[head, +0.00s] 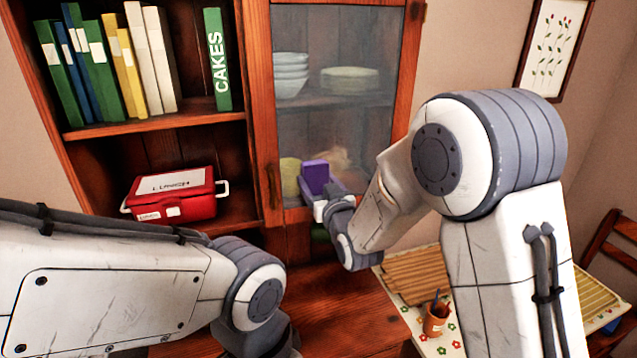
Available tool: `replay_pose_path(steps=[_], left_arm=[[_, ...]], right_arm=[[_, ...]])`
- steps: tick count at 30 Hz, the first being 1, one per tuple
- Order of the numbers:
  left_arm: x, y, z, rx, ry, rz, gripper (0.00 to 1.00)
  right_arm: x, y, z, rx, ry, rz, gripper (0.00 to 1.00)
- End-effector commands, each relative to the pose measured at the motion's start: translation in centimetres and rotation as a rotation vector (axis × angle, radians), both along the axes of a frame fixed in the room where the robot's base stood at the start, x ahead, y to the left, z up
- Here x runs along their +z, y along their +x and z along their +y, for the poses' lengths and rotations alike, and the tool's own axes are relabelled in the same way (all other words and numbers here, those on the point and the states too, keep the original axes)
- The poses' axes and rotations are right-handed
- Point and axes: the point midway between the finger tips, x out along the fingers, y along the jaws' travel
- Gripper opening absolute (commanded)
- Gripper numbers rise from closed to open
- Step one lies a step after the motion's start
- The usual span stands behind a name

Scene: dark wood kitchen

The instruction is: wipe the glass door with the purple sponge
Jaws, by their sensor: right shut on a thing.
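The purple sponge (315,177) is at the lower part of the cabinet's glass door (330,125). My right gripper (328,205) is shut on the sponge and holds it up in front of the pane. Whether the sponge touches the glass cannot be told from this angle. The glass door is closed, in a reddish wood frame, and its pane looks hazy. My right arm hides the lower right of the door. My left arm comes in at the lower left, and its gripper is out of view.
Left of the door are open shelves with several books (100,70) and a red box (172,195). Stacked bowls (291,75) and plates (350,80) stand behind the glass. A small pot (436,318) stands on a patterned cloth at the lower right. A framed picture (553,45) hangs at right.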

Motion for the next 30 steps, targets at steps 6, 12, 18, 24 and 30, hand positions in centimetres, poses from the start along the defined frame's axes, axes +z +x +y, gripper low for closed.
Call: replay_pose_path(steps=[6,12,18,24,30], left_arm=[[0.0,0.0,0.0,0.000,0.000,0.000,0.50],[0.0,0.0,0.0,0.000,0.000,0.000,0.50],[-0.1,0.0,0.0,0.000,0.000,0.000,0.50],[-0.2,0.0,0.0,0.000,0.000,0.000,0.50],[-0.3,0.0,0.0,0.000,0.000,0.000,0.50]], right_arm=[[0.0,0.0,0.0,0.000,0.000,0.000,0.12],[0.0,0.0,0.0,0.000,0.000,0.000,0.12],[0.0,0.3,0.1,0.000,0.000,0.000,0.12],[0.0,0.7,0.2,0.000,0.000,-0.001,0.12],[0.0,1.1,0.3,0.000,0.000,0.000,0.12]])
